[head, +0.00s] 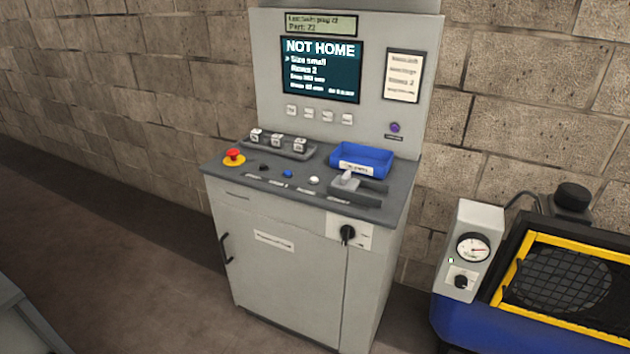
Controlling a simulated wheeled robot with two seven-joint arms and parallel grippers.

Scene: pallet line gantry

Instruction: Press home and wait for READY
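A grey control console (285,250) stands against the block wall in the head view. Its screen (320,70) reads NOT HOME, with smaller lines "Size small" and "Rows 2" below. On the sloped desk are a red emergency stop (233,157) on a yellow ring, a black button (264,167), a blue button (288,173) and a white button (314,180) in a row. The labels under the buttons are too blurred to read surely. Neither of my grippers shows in this view.
A blue tray (376,154) and a lever (348,181) sit on the desk's right side. A black rotary switch (347,233) is on the front. A gauge box (472,247) and a yellow-framed machine (507,273) stand at right.

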